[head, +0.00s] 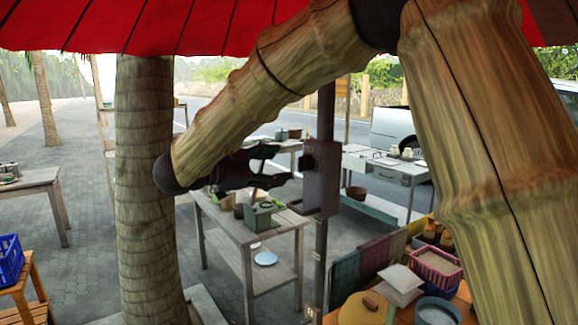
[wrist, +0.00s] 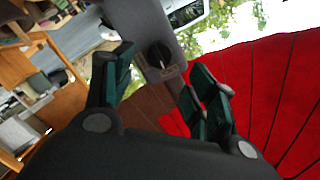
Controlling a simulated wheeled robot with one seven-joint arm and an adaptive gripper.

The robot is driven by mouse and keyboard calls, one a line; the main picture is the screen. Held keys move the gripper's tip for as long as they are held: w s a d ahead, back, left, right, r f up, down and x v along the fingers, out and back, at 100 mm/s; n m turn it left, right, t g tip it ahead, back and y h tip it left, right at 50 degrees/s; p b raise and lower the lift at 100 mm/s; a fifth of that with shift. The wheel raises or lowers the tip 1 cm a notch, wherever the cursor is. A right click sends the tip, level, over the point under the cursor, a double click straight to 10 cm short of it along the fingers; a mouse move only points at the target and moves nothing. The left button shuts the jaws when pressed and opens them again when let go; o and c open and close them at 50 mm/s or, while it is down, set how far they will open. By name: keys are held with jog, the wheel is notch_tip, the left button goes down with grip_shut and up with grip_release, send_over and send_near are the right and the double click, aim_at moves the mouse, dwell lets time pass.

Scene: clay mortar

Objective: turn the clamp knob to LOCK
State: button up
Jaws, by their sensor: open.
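The clamp knob (wrist: 158,54) is a dark round knob with a pale pointer mark, on a grey box fixed to a post. In the wrist view it lies ahead, between my two fingers. In the head view the knob (head: 308,162) is a small dark shape on the left side of the grey box (head: 321,182). My gripper (head: 282,166) is open just left of it, its fingers pointing at the box. My gripper also shows in the wrist view (wrist: 160,72), with nothing held. A small plate by the knob has lettering too small to read. I cannot tell whether a finger touches the knob.
The dark post (head: 326,105) carries the box. A wooden table (head: 245,232) with pots and small boxes stands below my gripper. A thick tree trunk (head: 148,200) stands to the left. A red canopy (head: 150,25) hangs above. A crowded stall counter is at the lower right.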

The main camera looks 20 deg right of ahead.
jog(key=v, duration=0.5)
